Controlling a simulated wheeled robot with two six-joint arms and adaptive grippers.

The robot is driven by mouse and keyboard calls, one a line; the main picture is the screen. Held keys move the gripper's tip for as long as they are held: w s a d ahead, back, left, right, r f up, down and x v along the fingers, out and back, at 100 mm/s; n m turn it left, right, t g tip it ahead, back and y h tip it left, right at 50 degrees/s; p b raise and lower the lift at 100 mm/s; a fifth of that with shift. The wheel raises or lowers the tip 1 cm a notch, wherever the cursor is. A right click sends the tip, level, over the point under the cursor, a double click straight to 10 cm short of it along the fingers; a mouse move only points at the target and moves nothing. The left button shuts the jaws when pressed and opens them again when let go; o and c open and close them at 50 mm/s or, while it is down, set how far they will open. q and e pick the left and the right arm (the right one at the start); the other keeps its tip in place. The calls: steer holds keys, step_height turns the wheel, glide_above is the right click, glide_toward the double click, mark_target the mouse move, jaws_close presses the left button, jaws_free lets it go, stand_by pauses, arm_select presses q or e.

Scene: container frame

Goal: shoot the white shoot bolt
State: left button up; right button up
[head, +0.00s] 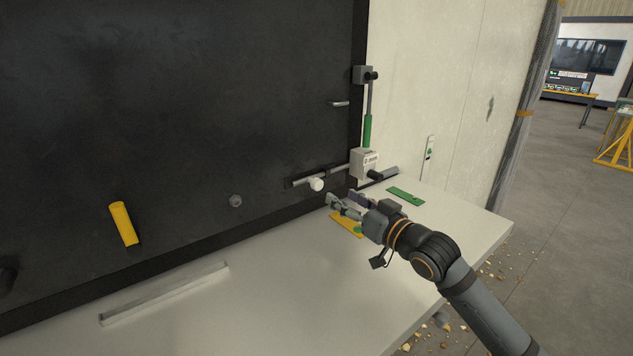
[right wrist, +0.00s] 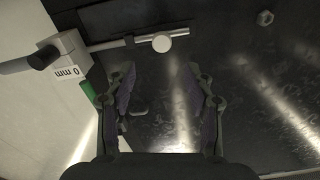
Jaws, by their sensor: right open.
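The white shoot bolt shows as a white round knob (head: 316,184) on a grey horizontal rod, low on the dark panel. The rod runs right toward a grey block (head: 364,164) with a label. In the right wrist view the white knob (right wrist: 161,43) is beyond the fingertips, and the labelled block (right wrist: 66,55) is at the left. My right gripper (head: 343,199) is open and empty, just below and to the right of the knob and apart from it. Its two spread fingers (right wrist: 162,75) also show in the wrist view. My left gripper is not in view.
A green-sleeved vertical rod (head: 368,131) stands above the block. A yellow handle (head: 123,224) and a hex nut (head: 236,201) are on the panel. A white ledge (head: 270,290) juts out below, with a green plate (head: 405,196) and a yellow plate (head: 346,224) on it.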

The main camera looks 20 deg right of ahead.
mark_target(319, 185)
steer(key=p+x, duration=0.2)
steer(key=x, duration=0.7)
steer(key=shift+a+f+p, duration=0.1)
steer(key=shift+a+p, duration=0.05)
steer(key=shift+p, duration=0.25)
steer(key=shift+w+a, duration=0.1)
steer(key=shift+w, duration=0.25)
steer(key=shift+w+a+f, duration=0.15)
steer(key=shift+w+f, duration=0.05)
steer(key=shift+w, duration=0.2)
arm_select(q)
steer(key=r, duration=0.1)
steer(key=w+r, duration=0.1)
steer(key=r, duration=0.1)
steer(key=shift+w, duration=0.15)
arm_select(e)
jaws_close()
